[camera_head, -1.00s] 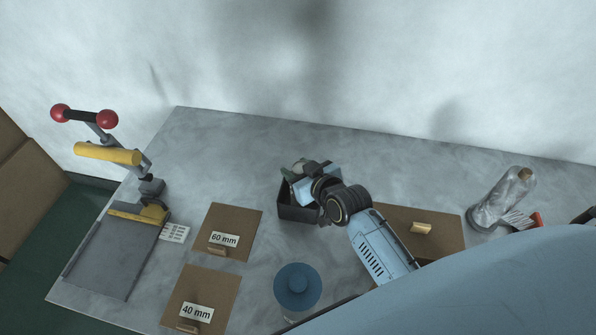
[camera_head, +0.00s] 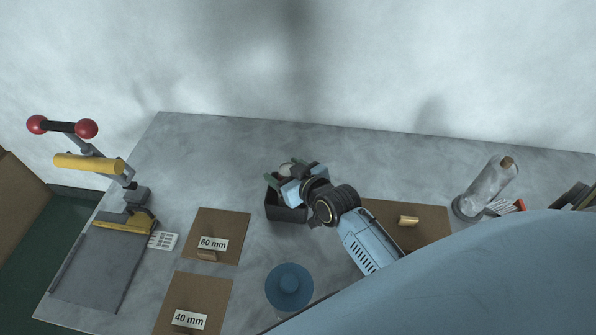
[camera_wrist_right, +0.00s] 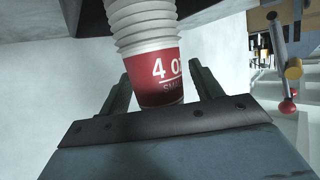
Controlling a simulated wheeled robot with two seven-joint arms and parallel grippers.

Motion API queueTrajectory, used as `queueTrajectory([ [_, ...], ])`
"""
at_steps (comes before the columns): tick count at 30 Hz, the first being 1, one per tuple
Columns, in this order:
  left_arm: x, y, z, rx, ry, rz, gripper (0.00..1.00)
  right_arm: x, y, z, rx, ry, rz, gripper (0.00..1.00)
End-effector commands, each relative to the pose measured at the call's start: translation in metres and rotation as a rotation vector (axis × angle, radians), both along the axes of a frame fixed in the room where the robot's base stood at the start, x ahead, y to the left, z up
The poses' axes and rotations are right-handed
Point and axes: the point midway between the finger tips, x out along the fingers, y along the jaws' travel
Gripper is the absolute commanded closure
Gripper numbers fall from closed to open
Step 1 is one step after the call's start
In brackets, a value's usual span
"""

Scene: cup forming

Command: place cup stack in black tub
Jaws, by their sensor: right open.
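The black tub (camera_head: 287,214) stands on the grey table near the middle of the head view. My right gripper (camera_head: 284,175) is over the tub and hides part of its inside. In the right wrist view the cup stack (camera_wrist_right: 150,55) is white-rimmed paper cups with a red band reading "4 o". It lies between the two dark green fingers of my right gripper (camera_wrist_right: 160,88). The fingers are open, with a gap visible beside the stack. In the head view the stack is mostly hidden; only a small pale patch shows by the fingers. My left gripper is not in view.
A lever press (camera_head: 120,225) with red knobs stands at left. Brown boards marked 60 mm (camera_head: 221,226) and 40 mm (camera_head: 205,292) lie beside it. A blue round item (camera_head: 289,287) is in front of the tub. A clear bottle-like item (camera_head: 486,187) stands at right. The table behind the tub is clear.

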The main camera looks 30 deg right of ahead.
Motion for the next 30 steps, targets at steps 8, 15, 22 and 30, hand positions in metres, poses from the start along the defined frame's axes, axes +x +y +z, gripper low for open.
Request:
queueTrajectory([
  [8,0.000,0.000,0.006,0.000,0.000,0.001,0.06,-0.052,-0.007,0.021,-0.002,0.003,0.001,0.35],
  [15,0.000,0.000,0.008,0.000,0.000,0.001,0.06,-0.089,-0.013,0.037,-0.001,0.002,0.000,0.35],
  [22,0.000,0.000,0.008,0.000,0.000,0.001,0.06,-0.102,-0.014,0.043,0.000,0.000,0.000,0.35],
  [30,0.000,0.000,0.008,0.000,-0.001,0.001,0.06,-0.103,-0.014,0.043,0.000,0.000,0.000,0.35],
])
